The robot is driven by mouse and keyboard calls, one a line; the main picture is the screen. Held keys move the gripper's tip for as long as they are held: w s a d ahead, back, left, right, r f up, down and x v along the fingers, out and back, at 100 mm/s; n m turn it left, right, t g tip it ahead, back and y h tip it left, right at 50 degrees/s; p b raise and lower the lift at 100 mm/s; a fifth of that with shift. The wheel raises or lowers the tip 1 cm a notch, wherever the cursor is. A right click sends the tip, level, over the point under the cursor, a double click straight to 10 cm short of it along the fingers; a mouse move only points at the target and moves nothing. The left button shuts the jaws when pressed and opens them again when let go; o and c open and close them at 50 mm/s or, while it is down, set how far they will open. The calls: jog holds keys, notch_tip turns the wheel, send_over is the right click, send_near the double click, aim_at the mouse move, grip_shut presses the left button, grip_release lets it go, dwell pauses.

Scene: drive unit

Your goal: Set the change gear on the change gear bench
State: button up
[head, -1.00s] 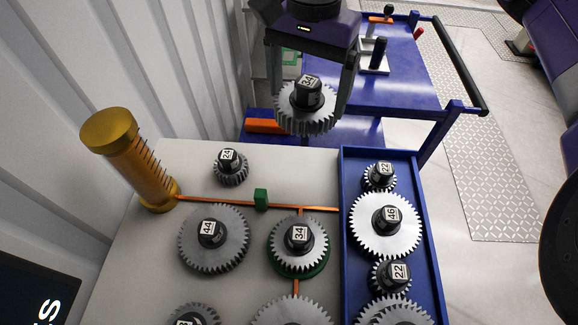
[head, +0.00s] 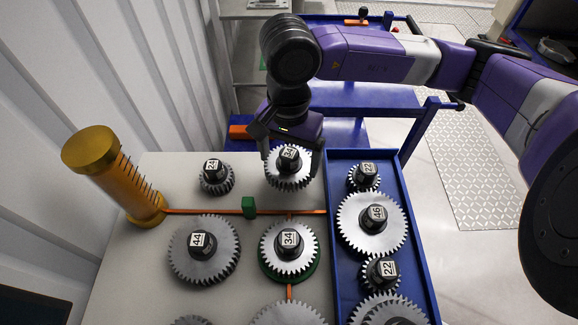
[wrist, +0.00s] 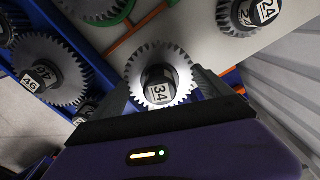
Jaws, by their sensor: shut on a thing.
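My gripper (head: 291,167) is shut on a toothed grey change gear (head: 280,178) with a black hub labelled 34. It also shows between the fingers in the wrist view (wrist: 139,72). In the head view the held gear appears upright over the far part of the pale bench (head: 145,265), behind the orange strip. I cannot tell whether it touches the top. A second gear labelled 34 (head: 273,255) sits on a green ring nearer me. Gear 24 (head: 213,177) stands left of the held gear, and gear 44 (head: 195,262) stands nearer.
A blue tray (head: 334,215) along the bench's right side holds gears 22, 46 and another 22. A gold cylinder (head: 112,175) stands at the left. A green block (head: 248,207) sits on the orange strip (head: 195,212). A blue trolley (head: 360,98) stands behind.

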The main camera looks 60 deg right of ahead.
aim_at(289, 169)
jog(key=shift+f, duration=1.95)
jog(key=shift+f, duration=0.15)
jog(key=o, duration=1.8)
notch_tip(289, 169, up, 12)
jog(key=shift+r, duration=0.15)
jog(key=shift+s, duration=0.1)
